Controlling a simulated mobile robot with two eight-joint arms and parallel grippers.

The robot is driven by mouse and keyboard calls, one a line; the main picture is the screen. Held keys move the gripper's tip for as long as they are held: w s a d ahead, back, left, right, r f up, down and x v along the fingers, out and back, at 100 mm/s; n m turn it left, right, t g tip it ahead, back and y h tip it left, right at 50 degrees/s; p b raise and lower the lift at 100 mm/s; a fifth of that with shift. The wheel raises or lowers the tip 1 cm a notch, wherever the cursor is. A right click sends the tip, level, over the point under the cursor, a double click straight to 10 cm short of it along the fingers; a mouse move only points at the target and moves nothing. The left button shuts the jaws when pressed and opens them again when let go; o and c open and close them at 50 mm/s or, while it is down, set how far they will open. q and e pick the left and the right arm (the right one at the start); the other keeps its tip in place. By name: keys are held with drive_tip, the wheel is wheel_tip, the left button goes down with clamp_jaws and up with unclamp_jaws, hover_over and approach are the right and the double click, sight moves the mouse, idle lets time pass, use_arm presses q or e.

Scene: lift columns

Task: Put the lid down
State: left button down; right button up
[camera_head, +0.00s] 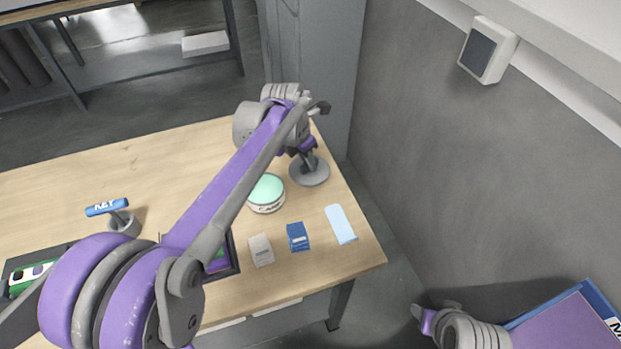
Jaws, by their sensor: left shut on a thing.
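My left arm reaches across the table from the lower left. My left gripper (307,150) is shut on a round grey lid (312,175), holding it by the top near the table's right edge. The lid looks roughly level. I cannot tell whether its underside touches the table or hangs just above it. A round white tin (266,204) with a mint-green top stands just left of the lid. My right gripper (424,316) is low at the bottom right, beside the table; its jaws do not show clearly.
On the wooden table (340,268), a grey card (261,250), a blue packet (298,237) and a light-blue piece (341,225) lie in front of the tin. A grey wall rises at right.

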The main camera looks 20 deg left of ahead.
sight(308, 174)
use_arm(q)
drive_tip(key=shift+f, duration=2.8)
drive_tip(key=shift+f+b, duration=0.2)
drive_tip(key=shift+b, duration=0.1)
drive_tip(key=c, duration=0.8)
unclamp_jaws()
drive_tip(key=shift+r, duration=0.15)
drive_tip(key=shift+r, duration=0.3)
drive_tip(key=p+v, duration=0.1)
drive_tip(key=v, duration=1)
drive_tip(key=shift+s+a+r, duration=0.1)
drive_tip(key=shift+s+r, duration=0.1)
drive_tip(key=shift+r, duration=0.05)
